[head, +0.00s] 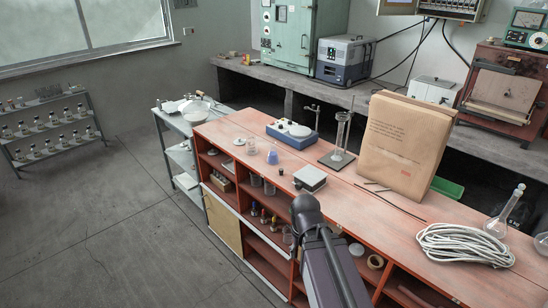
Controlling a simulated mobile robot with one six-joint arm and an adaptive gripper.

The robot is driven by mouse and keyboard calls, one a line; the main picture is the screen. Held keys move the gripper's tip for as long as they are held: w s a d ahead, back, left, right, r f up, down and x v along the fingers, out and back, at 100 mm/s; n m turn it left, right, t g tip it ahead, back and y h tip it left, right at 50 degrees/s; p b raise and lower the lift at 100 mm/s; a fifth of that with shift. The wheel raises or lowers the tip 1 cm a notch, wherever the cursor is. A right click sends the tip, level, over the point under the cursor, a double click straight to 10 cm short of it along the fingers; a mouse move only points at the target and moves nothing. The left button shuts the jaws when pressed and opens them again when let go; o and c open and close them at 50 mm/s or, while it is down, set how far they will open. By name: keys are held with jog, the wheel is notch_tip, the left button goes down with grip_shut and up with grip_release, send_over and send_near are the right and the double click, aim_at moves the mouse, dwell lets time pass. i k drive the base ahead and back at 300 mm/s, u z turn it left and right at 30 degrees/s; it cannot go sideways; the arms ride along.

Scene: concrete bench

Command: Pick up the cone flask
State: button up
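A small clear vessel with blue liquid (272,157), which looks like the cone flask, stands on the red-brown bench top (345,195) left of centre, in front of a blue-and-white device. It is small in the picture, so its exact shape is hard to tell. My dark arm rises from the bottom middle and ends in a rounded joint at the bench's front edge. My gripper's fingers do not show.
Near the small vessel are a clear beaker (251,147), a blue-and-white device (292,132) and a small grey-white box (310,178). A stand with glass tubes (337,158), a tall brown package (402,145) and a coiled white cable (465,245) occupy the bench further right.

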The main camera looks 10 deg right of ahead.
aim_at(273, 159)
jog(key=u, duration=0.05)
jog(key=i, duration=0.9)
jog(key=z, duration=0.05)
